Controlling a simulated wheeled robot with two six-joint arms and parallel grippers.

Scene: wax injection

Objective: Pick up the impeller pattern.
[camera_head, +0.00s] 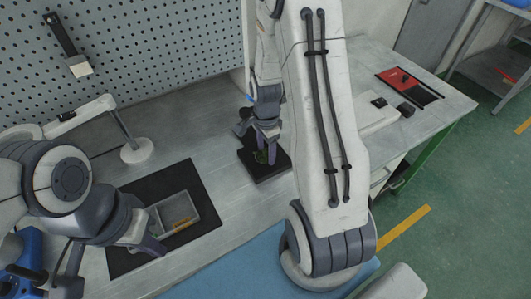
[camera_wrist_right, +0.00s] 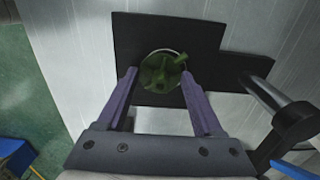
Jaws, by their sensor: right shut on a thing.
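The impeller pattern is a small green finned piece (camera_wrist_right: 162,72) on a round pale spot of a dark plate (camera_wrist_right: 125,55). In the head view the green piece (camera_head: 262,156) shows low between the fingers of my right gripper (camera_head: 262,148). In the right wrist view my right gripper (camera_wrist_right: 160,85) has its two purple fingers on either side of the piece, shut on it. The piece appears still at the plate; any gap under it cannot be seen. My left gripper (camera_head: 112,258) is over the front left of the bench, its fingers apart and empty.
A grey tray (camera_head: 196,207) with a yellowish item lies on a black mat (camera_head: 190,170). A white lamp-like stand (camera_head: 137,151) is behind it. A pegboard (camera_head: 150,40) backs the bench. A red item (camera_head: 398,77) lies at the far right. Bare bench separates mat and plate.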

